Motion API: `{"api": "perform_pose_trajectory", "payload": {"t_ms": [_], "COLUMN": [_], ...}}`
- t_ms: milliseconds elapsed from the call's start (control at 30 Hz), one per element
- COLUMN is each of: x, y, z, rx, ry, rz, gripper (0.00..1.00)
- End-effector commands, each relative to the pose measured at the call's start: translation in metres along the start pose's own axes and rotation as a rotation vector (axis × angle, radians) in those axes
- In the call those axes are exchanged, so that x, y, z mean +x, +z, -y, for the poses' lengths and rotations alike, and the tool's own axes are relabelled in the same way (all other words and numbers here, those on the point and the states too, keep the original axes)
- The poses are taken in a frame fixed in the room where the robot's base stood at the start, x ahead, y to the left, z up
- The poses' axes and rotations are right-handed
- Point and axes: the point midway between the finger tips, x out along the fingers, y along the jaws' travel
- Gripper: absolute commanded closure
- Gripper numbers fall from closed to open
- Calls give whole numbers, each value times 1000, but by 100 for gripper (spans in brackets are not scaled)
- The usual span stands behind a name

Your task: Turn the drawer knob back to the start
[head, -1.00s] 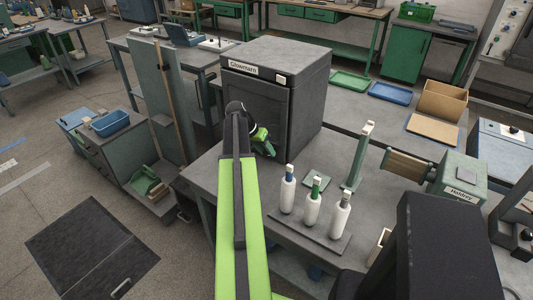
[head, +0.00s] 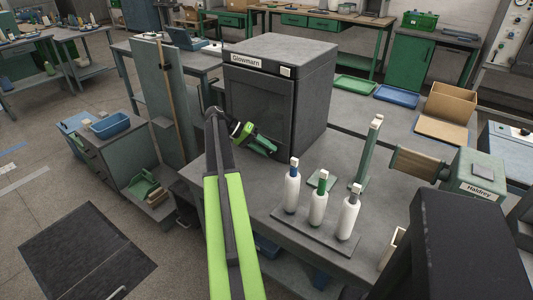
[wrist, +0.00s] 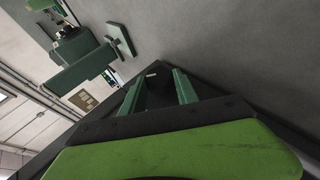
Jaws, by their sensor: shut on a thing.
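My gripper (head: 262,144) is low in front of the dark door of the grey Glowmarn cabinet (head: 262,105), close above the bench top. In the wrist view its two green fingers (wrist: 158,92) stand apart with a dark shape between them. My gripper is shut on this dark thing, whose outline is hard to make out. I cannot tell from the frames whether it is the drawer knob. No drawer front or knob can be clearly made out in either view; my arm covers part of the bench's front edge.
Several things stand on the bench (head: 235,182): white bottles on a plate (head: 315,232), a green upright post (head: 367,155) and the Haldrey machine (head: 472,180). A cardboard box (head: 447,101) lies beyond. A grey panel (head: 158,90) stands left of the cabinet.

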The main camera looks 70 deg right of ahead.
Motion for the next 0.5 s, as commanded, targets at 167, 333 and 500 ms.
{"api": "perform_pose_trajectory", "payload": {"t_ms": [167,333,500], "x": [0,0,0], "y": [1,1,1], "z": [1,0,0], "rx": [-4,-4,-3], "ry": [7,7,7], "rz": [3,3,3], "gripper": [100,100,56]}}
